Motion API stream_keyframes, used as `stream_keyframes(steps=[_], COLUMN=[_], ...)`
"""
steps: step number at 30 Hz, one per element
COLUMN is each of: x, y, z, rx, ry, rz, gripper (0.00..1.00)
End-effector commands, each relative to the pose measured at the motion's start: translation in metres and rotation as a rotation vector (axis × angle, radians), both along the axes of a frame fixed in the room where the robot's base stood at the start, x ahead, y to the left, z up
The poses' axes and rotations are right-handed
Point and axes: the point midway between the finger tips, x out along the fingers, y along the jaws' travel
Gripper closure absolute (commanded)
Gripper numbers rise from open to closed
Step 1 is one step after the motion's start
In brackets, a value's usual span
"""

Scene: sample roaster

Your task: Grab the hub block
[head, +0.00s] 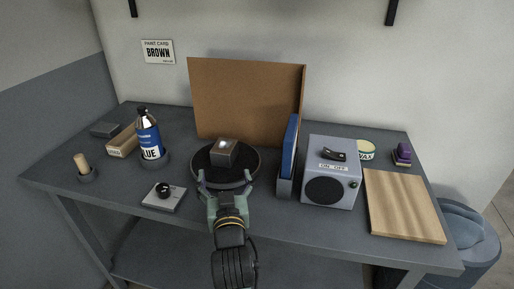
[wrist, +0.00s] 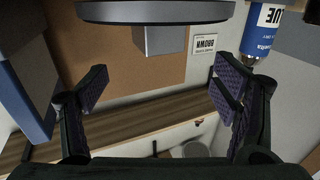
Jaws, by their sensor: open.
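The hub block, a small grey-brown block (head: 224,153) with a bright spot on top, sits on a round black turntable (head: 243,177). In the wrist view, which looks upside down, the grey block (wrist: 162,41) shows against the rim of the disc (wrist: 155,12). My gripper (head: 226,184) is at the turntable's near edge, in front of the block and apart from it. In the wrist view its two fingers (wrist: 162,94) are spread wide with nothing between them.
A brown board (head: 245,95) stands behind the turntable. A blue bottle (head: 149,136) stands to the left, a blue panel (head: 289,146) and a grey switch box (head: 331,172) to the right. A small knob box (head: 170,200) lies front left.

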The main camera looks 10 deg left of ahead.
Motion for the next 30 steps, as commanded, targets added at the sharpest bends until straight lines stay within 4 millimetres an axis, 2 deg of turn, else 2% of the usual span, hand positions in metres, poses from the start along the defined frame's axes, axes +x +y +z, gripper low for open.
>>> stream_keyframes(steps=[6,17,18,26,30], x=[0.011,0.027,0.035,0.055,0.072], y=[0.002,0.009,0.012,0.020,0.027], z=[-0.009,-0.006,0.001,0.002,0.007], rx=[0.002,0.002,-0.002,-0.001,-0.002], ry=[0.000,-0.002,0.005,0.003,0.005], rz=[-0.006,-0.002,-0.002,-0.002,-0.001], gripper=[0.19,0.19,0.19,0.19,0.19])
